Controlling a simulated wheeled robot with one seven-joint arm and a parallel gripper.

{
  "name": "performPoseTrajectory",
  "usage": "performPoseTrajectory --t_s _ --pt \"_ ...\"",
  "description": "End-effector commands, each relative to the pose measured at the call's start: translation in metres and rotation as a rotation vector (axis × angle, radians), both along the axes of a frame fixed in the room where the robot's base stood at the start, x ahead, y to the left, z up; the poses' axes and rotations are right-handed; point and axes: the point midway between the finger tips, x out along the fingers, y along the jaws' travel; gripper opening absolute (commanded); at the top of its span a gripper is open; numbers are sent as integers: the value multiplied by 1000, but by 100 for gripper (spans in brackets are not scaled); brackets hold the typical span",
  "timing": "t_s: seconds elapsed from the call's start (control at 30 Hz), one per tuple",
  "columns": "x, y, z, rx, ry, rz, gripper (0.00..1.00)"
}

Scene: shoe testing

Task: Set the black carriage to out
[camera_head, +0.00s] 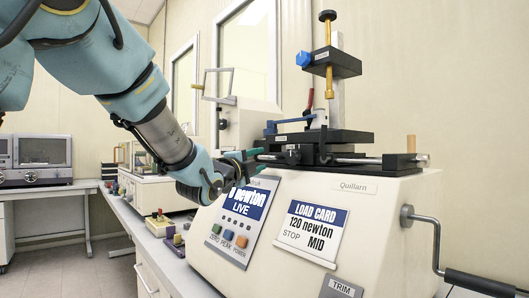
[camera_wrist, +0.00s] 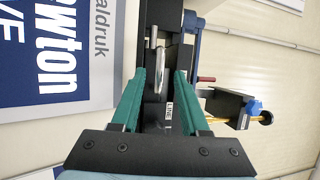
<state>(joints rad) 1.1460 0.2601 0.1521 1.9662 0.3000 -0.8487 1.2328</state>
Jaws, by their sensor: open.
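The black carriage (camera_head: 325,137) appears to be the flat black block on top of the cream test machine (camera_head: 370,195). It sits above a black bed with metal rods. My gripper (camera_head: 261,156) is at the left end of this assembly. In the wrist view my gripper (camera_wrist: 160,75) has its two teal fingers apart. A thin silver piece (camera_wrist: 159,65) and black parts with a small white label (camera_wrist: 169,112) lie between them. The fingers do not visibly close on anything. I cannot tell whether they touch the black parts.
A black upper arm with a brass screw (camera_head: 329,62) stands above the carriage. A blue lever (camera_head: 290,121) lies behind it. A load card (camera_head: 312,229) and buttons (camera_head: 228,236) are on the machine's front. A crank handle (camera_head: 478,282) sticks out at right.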

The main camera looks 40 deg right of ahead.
Motion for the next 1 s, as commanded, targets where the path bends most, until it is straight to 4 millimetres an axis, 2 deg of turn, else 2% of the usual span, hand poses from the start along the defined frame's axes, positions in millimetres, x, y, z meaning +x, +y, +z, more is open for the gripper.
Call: performPoseTrajectory --t_s 0.1,0.23,0.63,1.0 --pt "7 -18 6 1 1 1 45" --pt "11 -31 6 2 2 1 45" --pt "13 -37 6 0 2 1 45" --pt "13 -37 6 0 2 1 3"
